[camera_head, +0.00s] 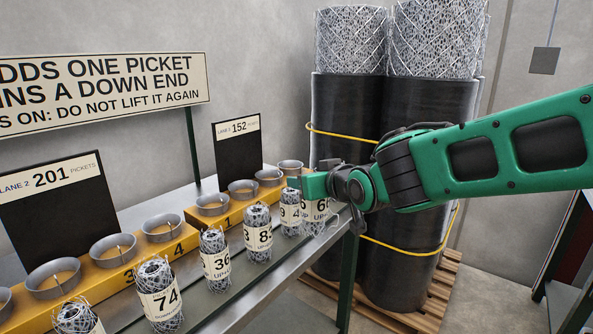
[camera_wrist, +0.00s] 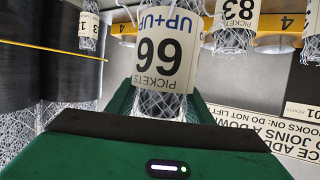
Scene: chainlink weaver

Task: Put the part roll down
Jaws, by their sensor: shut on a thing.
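My gripper (camera_head: 315,186) is at the far right end of the metal bench, shut on a wire-mesh part roll (camera_head: 321,211). The roll is upright with a white label, partly hidden by the gripper in the head view. In the wrist view the same roll (camera_wrist: 162,104) sits between the green fingers (camera_wrist: 160,112); its label shows picket count digits and "UP+UP". Its lower end is near the bench's end; I cannot tell whether it touches the bench.
Several labelled rolls, such as 74 (camera_head: 160,298) and 36 (camera_head: 215,262), stand along the metal bench (camera_head: 225,308). Behind them a yellow rack (camera_head: 205,243) carries round cups (camera_head: 243,190). Large black-wrapped mesh rolls (camera_head: 347,110) stand on a wooden pallet (camera_head: 440,290) behind my arm.

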